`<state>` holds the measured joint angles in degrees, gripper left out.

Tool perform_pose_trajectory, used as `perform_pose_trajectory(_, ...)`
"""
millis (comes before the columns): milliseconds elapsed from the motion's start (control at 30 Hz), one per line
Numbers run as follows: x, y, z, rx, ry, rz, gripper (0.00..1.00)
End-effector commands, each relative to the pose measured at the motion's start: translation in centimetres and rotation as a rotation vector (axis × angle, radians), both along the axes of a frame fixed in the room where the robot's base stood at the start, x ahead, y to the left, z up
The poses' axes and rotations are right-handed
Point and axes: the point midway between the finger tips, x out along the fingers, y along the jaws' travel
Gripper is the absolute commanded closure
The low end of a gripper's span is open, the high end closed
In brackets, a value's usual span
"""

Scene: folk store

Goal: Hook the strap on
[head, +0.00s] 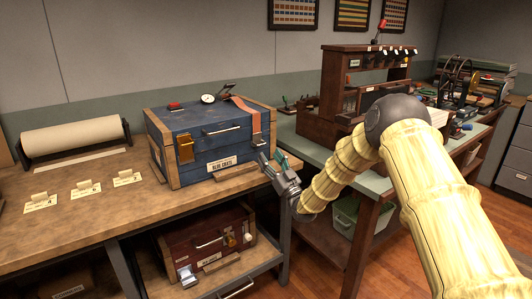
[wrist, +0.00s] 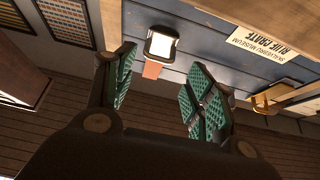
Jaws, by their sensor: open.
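The blue crate (head: 195,135) stands shut on the wooden bench. An orange-brown strap (head: 256,122) lies over its lid and hangs down the front at the right end. The strap (wrist: 152,70) also shows in the wrist view, with a dark-framed, pale buckle (wrist: 161,44) at its end. My gripper (head: 277,164) is at the crate's front right corner, close to the strap's lower end. In the wrist view my gripper (wrist: 160,82) has its green-padded fingers apart, with strap and buckle seen beyond the gap. Contact cannot be told. A brass latch (head: 186,150) is on the crate's left front.
A dark red crate (head: 208,240) sits on the shelf below. A paper roll (head: 72,136) and several tags lie on the bench at left. A green-topped bench (head: 310,150) with a wooden rack stands at right. The bench front between tags and crate is clear.

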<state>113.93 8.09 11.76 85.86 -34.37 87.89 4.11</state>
Motion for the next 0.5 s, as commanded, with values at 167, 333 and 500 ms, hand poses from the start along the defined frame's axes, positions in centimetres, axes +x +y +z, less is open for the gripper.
perform_pose_trajectory(167,-2.5,-1.5,-1.7,0.0,0.002,-0.002,0.46)
perform_pose_trajectory(333,-4.2,-2.4,-2.8,-0.001,0.003,0.0,0.46)
perform_pose_trajectory(500,-5.1,-2.9,-3.3,-0.001,0.002,0.0,0.46)
